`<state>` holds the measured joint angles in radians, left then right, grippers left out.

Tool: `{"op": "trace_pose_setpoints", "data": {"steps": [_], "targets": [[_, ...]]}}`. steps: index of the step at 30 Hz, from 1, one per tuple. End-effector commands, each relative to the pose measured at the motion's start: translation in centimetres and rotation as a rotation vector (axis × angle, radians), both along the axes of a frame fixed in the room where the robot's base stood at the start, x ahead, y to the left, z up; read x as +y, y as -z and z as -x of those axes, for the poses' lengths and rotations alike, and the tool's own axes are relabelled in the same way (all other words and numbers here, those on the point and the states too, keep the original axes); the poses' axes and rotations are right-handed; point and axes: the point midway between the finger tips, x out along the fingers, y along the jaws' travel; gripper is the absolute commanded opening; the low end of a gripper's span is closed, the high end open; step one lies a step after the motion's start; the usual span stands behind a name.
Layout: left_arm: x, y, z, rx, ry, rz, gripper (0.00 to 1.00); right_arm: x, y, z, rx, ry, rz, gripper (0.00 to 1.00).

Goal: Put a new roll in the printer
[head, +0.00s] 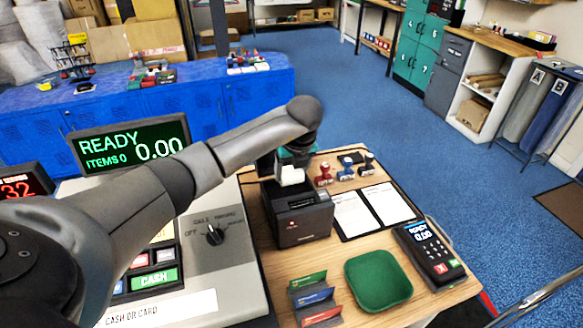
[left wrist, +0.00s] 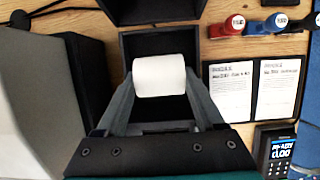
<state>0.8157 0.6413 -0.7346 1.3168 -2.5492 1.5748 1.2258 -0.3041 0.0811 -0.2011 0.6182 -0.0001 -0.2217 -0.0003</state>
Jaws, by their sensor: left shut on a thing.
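The white paper roll (left wrist: 159,76) is between the fingers of my left gripper (left wrist: 159,88) in the left wrist view. It also shows in the head view (head: 291,176) under the gripper (head: 292,165), at the top of the black printer (head: 300,222). The printer's lid (left wrist: 155,8) looks open, and its dark bay (left wrist: 160,42) lies behind the roll in the left wrist view. I cannot tell whether the roll touches the bay. My right gripper is in neither view.
Red and blue stamps (head: 323,174) and two white forms (head: 353,215) lie right of the printer. A card terminal (head: 432,250), a green tray (head: 378,280) and a card holder (head: 315,300) are nearer. The grey till (head: 225,265) stands close on the left.

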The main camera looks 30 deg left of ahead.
Motion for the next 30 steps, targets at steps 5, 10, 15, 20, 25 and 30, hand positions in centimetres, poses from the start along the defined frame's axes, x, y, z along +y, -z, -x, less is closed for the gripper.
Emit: {"op": "trace_pose_setpoints", "data": {"steps": [5,10,15,20,25,30], "targets": [[0.0,1.5,0.0,0.001,0.001,0.001,0.13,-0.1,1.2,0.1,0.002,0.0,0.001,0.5],[0.0,2.9,0.0,0.0,0.001,0.0,0.13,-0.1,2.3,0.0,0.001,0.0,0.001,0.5],[0.0,4.3,0.0,0.0,0.001,0.0,0.13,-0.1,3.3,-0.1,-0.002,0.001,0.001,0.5],[0.0,5.6,0.0,0.001,0.001,0.001,0.13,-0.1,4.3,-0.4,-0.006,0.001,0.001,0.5],[0.0,6.8,0.0,0.0,0.001,0.0,0.13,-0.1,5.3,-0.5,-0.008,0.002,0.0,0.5],[0.0,7.5,0.0,0.0,0.001,0.0,0.13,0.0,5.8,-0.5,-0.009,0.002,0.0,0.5]]}}
